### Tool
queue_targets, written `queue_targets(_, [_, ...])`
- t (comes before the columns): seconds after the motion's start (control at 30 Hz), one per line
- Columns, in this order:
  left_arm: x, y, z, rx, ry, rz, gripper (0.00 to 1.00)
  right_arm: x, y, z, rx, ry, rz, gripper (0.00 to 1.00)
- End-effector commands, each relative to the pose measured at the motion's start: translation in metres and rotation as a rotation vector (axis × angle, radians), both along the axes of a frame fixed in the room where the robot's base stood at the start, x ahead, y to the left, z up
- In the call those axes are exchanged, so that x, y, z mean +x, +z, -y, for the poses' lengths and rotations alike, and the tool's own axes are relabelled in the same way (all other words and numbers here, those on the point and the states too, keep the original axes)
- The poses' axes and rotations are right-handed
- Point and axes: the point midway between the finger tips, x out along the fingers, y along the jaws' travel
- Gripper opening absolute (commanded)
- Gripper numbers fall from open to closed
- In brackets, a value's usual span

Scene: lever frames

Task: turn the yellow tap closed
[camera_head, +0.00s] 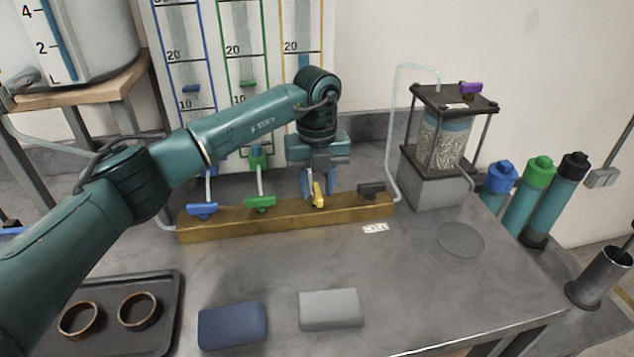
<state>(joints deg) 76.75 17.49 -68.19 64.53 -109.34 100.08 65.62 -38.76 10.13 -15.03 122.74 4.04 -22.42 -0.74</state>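The yellow tap (318,197) is on a long brass-coloured manifold block (285,221) at the middle of the bench. Its handle points roughly toward me, while the neighbouring handles lie crosswise along the block. My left gripper (318,190) points down over the yellow tap, with its fingertips close about the handle. I cannot tell whether the fingers press on it or stand slightly apart. My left arm hides part of the wall behind. My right gripper is not in view.
On the same block are a blue tap (202,210), a green tap (261,204) and a dark tap (371,190). A packed column (444,142) stands to the right. Two pads, blue (232,325) and grey (331,309), lie in front. A tray (165,330) holds two rings.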

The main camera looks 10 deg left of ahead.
Motion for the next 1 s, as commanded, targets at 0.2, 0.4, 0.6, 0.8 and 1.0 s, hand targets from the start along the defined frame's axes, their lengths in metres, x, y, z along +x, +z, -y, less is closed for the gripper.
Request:
queue_targets(0.2, [0.0002, -0.0007, -0.0003, 0.0, 0.0, 0.0, 0.34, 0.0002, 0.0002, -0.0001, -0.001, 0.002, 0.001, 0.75])
queue_targets(0.4, [0.0001, -0.0005, -0.0002, 0.0, 0.0, 0.0, 0.2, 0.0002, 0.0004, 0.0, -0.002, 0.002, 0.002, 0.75])
queue_targets(0.6, [0.0001, -0.0003, -0.0002, 0.0, 0.0, 0.0, 0.03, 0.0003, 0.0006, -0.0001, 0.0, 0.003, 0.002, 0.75])
queue_targets(0.8, [0.0001, -0.0002, -0.0002, 0.0, 0.0, 0.0, 0.0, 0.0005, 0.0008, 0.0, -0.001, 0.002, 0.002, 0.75])
queue_targets(1.0, [0.0001, -0.0002, -0.0002, 0.0, -0.017, 0.0, 0.0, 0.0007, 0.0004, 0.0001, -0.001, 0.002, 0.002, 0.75])
